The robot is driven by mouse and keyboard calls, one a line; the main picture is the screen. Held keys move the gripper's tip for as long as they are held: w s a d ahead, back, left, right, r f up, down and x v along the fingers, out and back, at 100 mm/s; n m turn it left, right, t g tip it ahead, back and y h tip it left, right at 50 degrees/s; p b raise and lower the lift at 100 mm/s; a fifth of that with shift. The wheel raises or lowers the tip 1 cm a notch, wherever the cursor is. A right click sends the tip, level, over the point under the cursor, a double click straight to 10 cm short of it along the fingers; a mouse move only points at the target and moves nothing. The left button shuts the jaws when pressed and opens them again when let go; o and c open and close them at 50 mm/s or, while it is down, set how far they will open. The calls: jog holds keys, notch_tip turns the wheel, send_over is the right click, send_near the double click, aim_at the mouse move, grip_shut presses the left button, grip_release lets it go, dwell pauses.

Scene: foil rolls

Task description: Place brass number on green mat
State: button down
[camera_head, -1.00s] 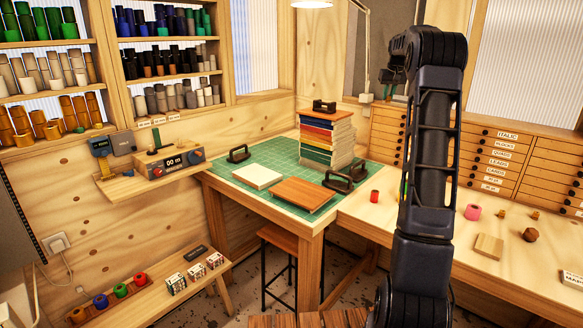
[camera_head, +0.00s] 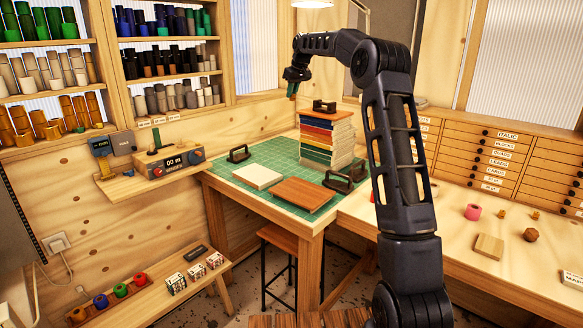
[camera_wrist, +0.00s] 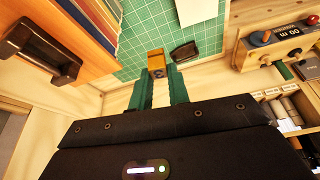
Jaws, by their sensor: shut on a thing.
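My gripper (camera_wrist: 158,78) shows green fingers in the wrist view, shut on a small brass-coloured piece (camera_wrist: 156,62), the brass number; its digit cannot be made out. In the head view my gripper (camera_head: 292,88) is raised above the back of the green mat (camera_head: 284,150), left of and above the book stack. The mat lies on the corner table, and it also shows beneath the held piece in the wrist view (camera_wrist: 145,22). The piece is hard to make out in the head view.
A tall stack of coloured books (camera_head: 318,140) with a dark handled block (camera_head: 324,106) on top stands on the mat. A pale pad (camera_head: 258,176), a brown board (camera_head: 304,194) and black-handled tools (camera_head: 239,154) also lie there. Bare mat shows between them.

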jog(key=s+a+n, duration=0.2)
jog(key=a, duration=0.8)
jog(key=shift+y, duration=0.3)
jog(key=f, duration=2.9)
jog(key=shift+d+f, duration=0.25)
jog(key=shift+f, duration=0.05)
jog(key=shift+d+f, duration=0.15)
jog(key=shift+f, duration=0.1)
jog(key=d, duration=0.6)
jog(key=d+f, duration=0.1)
jog(key=d, duration=1.2)
jog(key=shift+s+d+f, duration=0.1)
jog(key=shift+f, duration=0.25)
notch_tip(320, 180, down, 5)
jog(key=shift+d+f, duration=0.2)
jog(key=shift+d, duration=0.05)
jog(key=shift+f, duration=0.1)
